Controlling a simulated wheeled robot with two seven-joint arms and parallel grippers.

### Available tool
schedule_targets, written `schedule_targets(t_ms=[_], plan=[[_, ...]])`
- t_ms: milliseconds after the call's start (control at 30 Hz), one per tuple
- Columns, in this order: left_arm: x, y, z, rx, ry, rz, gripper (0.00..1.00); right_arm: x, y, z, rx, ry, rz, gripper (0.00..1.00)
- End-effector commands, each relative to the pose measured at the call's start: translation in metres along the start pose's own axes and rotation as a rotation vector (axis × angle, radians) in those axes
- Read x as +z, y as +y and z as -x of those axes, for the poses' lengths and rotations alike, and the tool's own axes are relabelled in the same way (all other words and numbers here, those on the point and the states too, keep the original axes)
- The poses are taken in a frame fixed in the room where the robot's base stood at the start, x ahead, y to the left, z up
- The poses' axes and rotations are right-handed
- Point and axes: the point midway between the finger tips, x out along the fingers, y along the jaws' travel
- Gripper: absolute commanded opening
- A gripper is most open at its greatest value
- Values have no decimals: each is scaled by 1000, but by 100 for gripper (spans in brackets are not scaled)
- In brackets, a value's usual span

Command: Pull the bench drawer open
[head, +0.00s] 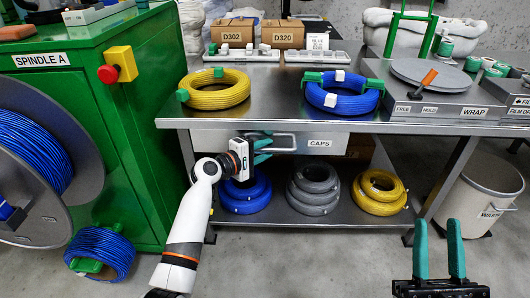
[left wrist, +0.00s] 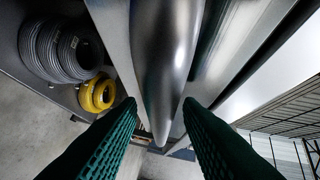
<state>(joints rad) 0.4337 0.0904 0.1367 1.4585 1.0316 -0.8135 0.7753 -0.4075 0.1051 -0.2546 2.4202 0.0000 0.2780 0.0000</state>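The bench drawer (head: 334,143) is a grey front labelled CAPS under the bench top, and it looks closed. Its handle (head: 285,143) is a grey bar on the left part of the front. My left gripper (head: 263,148) is at the left end of the handle. In the left wrist view the handle (left wrist: 164,60) runs between the two green fingers of my left gripper (left wrist: 160,103), with gaps showing beside it. My left gripper is open around the handle. My right gripper (head: 439,250) is open and empty at the lower right, away from the bench.
The bench top (head: 270,110) carries a yellow coil (head: 225,92), a blue coil (head: 345,102) and a turntable (head: 430,74). Coils lie on the lower shelf (head: 335,212). A green cabinet (head: 120,160) stands left, a waste bin (head: 480,195) right. Floor before the bench is clear.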

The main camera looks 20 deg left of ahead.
Motion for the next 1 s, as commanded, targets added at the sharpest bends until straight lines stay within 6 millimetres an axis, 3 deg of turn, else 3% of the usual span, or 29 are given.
schedule_targets(t_ms=[367,600,1000], plan=[[0,0,-6,0,0,0,33,7,1,0,1,-43,-2,36],[0,0,-6,0,0,0,0,6,1,0,1,-42,-2,36],[-2,0,-4,2,0,1,0,0,0,-1,0,7,-1,36]])
